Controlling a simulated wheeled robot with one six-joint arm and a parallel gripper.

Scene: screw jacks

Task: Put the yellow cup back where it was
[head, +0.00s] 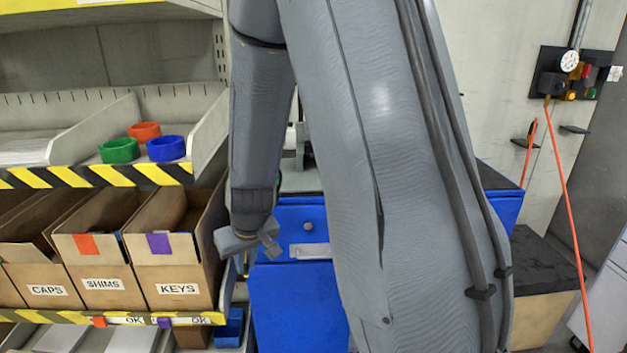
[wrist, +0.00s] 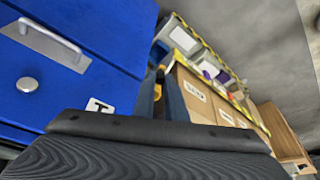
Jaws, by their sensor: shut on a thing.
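My gripper (wrist: 159,80) shows in the wrist view with its two dark fingers close together. A small yellow patch, which I take to be the yellow cup (wrist: 157,92), shows between the fingers; most of it is hidden. In the head view my gripper (head: 268,240) is in front of the blue cabinet, right of the KEYS box, and no yellow cup can be made out there. A red cup (head: 145,131), a green cup (head: 119,150) and a blue cup (head: 167,149) stand close together on the upper shelf, left of my arm.
Boxes marked CAPS (head: 46,285), SHIMS (head: 103,285) and KEYS (head: 177,285) fill the lower shelf. A striped edge (head: 100,177) runs along the upper shelf. The blue cabinet (head: 295,290) is partly behind my arm. An orange hose (head: 568,210) hangs at the right.

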